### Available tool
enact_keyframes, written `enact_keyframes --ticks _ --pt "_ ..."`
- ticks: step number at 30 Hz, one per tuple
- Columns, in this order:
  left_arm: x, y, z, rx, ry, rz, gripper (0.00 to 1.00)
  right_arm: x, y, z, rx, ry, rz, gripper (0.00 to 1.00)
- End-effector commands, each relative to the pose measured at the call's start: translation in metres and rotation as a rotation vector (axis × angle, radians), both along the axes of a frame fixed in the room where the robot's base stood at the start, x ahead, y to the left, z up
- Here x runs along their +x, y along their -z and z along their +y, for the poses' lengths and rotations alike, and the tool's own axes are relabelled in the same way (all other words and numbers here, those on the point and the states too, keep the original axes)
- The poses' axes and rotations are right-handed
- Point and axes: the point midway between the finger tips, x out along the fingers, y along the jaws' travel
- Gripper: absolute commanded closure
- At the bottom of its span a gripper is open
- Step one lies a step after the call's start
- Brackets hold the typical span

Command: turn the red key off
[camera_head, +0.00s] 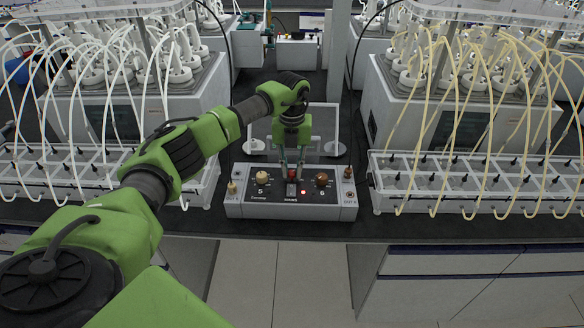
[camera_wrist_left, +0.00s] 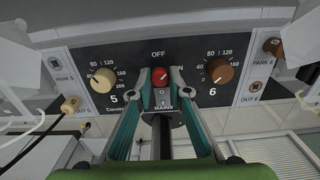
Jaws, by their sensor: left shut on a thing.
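The red key (camera_wrist_left: 160,76) is a round red knob in the middle of the control box, below the word OFF in the left wrist view. A light mark on it seems to tilt toward the upper right, where part of a label ending in N shows. In the head view the red key (camera_head: 292,174) is partly covered by my left gripper (camera_head: 291,177), which reaches down onto the box. In the wrist view the fingers of my left gripper (camera_wrist_left: 160,94) stand on both sides of the key, shut on it. My right gripper is not in view.
The control box (camera_head: 272,211) has a cream knob (camera_head: 262,178) left of the key and a brown knob (camera_head: 322,180) right of it. A small red light (camera_head: 303,191) glows near the key. Racks with tubes (camera_head: 470,207) stand on both sides.

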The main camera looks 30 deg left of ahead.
Motion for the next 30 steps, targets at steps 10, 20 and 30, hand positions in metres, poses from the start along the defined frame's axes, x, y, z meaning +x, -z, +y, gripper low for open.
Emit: enact_keyframes --ticks 10,20,30 --pt "0.001 -0.003 0.001 0.001 -0.329 -0.003 1.0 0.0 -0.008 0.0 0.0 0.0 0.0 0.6" --pt "0.001 -0.003 0.001 0.001 -0.607 -0.004 1.0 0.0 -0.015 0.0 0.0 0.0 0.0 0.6" --pt "0.001 -0.002 0.001 0.001 -0.775 -0.005 1.0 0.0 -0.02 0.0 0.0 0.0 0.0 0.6"
